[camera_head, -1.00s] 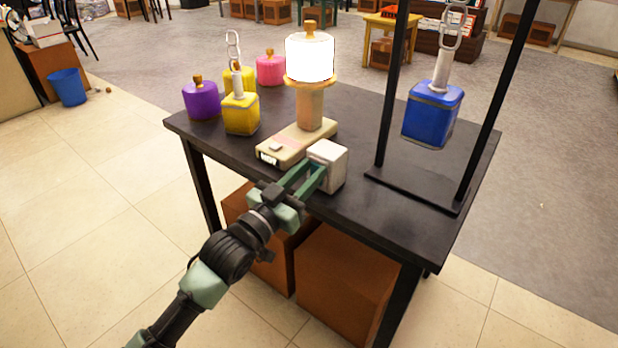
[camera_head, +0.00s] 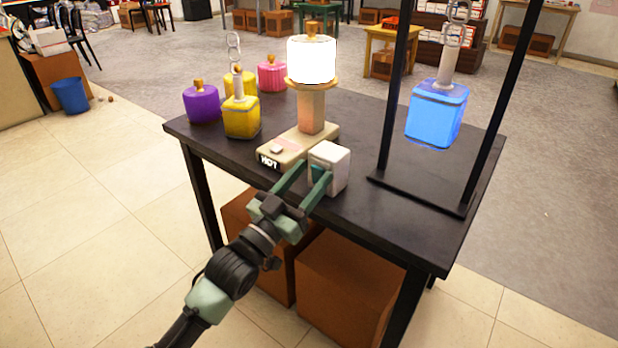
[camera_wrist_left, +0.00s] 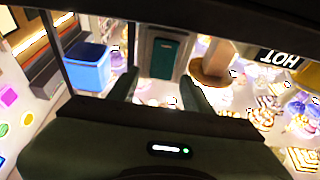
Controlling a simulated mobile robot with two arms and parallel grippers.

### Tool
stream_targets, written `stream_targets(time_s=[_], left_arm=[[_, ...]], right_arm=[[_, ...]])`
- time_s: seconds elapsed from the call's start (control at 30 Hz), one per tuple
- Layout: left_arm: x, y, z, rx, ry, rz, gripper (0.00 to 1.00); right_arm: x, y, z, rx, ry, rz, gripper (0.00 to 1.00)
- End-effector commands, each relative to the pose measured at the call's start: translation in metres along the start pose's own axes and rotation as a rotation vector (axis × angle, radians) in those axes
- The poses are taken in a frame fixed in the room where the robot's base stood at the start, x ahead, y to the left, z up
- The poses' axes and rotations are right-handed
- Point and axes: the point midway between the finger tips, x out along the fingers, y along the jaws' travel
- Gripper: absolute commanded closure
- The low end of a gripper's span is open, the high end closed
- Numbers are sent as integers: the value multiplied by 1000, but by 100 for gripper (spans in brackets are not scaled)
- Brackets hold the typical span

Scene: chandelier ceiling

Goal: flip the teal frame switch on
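The switch is a white box (camera_head: 336,168) at the table's front edge, with a teal rocker plate on its face, partly hidden by a finger. In the left wrist view the teal plate (camera_wrist_left: 168,57) shows whole, ahead of the fingers. My left gripper (camera_head: 314,176) is in front of the box, its two green fingers apart with nothing between them. In the left wrist view the open fingers (camera_wrist_left: 160,92) point at the box; I cannot tell whether a fingertip touches it. The blue hanging lantern (camera_head: 435,116) glows bright blue. My right gripper is not in view.
A lit lamp (camera_head: 311,60) stands on a beige base marked HOT (camera_head: 285,153), left of the switch. Yellow (camera_head: 241,118), purple (camera_head: 201,103) and pink (camera_head: 271,73) blocks stand farther left on the dark table (camera_head: 400,233). A black frame (camera_head: 425,195) stands right.

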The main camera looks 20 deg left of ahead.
Motion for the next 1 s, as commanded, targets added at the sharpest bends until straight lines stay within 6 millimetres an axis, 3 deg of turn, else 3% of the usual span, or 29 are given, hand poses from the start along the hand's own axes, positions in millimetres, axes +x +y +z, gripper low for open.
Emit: stream_targets(time_s=[0.27,0.7,1.0], left_arm=[[-2,0,1,0,-2,0,51],[-67,0,1,-1,-4,0,51],[-78,0,0,0,1,0,51]], right_arm=[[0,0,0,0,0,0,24],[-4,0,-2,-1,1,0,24],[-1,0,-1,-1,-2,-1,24]])
